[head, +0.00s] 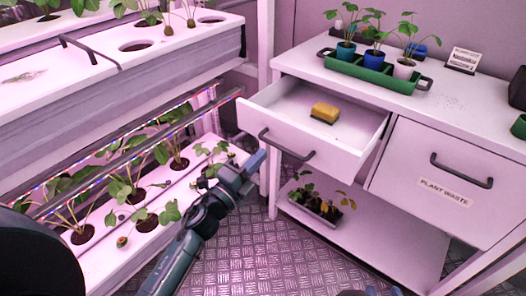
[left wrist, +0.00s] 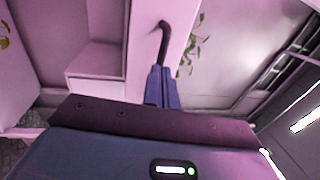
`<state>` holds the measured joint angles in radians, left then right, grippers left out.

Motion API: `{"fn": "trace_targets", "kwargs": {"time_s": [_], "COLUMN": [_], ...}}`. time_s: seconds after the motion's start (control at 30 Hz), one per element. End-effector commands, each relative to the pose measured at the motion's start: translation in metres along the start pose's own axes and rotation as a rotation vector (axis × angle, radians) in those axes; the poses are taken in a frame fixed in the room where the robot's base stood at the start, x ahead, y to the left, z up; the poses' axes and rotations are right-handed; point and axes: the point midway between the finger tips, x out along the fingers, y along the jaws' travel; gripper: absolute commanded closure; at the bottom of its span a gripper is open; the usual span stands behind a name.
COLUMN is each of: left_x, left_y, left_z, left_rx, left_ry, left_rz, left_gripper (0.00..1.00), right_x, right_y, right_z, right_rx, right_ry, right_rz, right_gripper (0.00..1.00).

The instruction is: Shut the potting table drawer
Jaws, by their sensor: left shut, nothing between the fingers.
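The potting table drawer (head: 345,128) is pulled out, left of the plant waste front. A yellow and dark sponge (head: 325,113) lies inside it. Its dark bar handle (head: 285,147) is on the drawer front; a dark handle also shows in the left wrist view (left wrist: 163,40), just beyond the fingertips. My left gripper (head: 258,158) is shut and empty, in front of the drawer near the handle's left end. Its blue fingers show together in the left wrist view (left wrist: 162,75). I cannot tell whether they touch the handle. Only dark fragments, perhaps my right gripper (head: 378,291), show at the bottom edge.
The potting table top (head: 460,105) holds a green tray (head: 375,78) with potted seedlings and a small sign (head: 463,60). A plant waste front (head: 446,181) is closed at right. A lower shelf (head: 370,226) holds a plant tray (head: 315,207). Berry racks (head: 190,58) stand left.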

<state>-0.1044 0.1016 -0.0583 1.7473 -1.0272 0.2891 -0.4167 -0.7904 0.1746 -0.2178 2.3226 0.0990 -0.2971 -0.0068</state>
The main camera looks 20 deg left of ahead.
Motion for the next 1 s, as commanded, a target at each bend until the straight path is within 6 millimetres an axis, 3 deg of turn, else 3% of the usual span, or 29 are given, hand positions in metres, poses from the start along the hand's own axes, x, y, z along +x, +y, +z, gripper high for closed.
{"fn": "trace_targets", "kwargs": {"time_s": [0.2, 0.77, 1.0], "left_x": [0.02, 0.028, 0.059], "left_y": [0.0, 0.002, 0.008], "left_z": [0.0, 0.0, 0.0], "left_rx": [-0.002, -0.002, 0.001], "left_ry": [-0.001, 0.0, 0.001], "left_rz": [0.0, -0.001, -0.002], "left_gripper": [1.0, 1.0, 1.0], "right_x": [0.0, 0.002, 0.002], "right_y": [0.0, 0.0, 0.001], "right_z": [-0.001, 0.001, 0.004], "right_rx": [0.002, 0.001, -0.005], "right_ry": [-0.002, -0.002, 0.011], "right_rz": [-0.001, -0.002, 0.002], "right_gripper": [0.64, 0.64, 0.64]}}
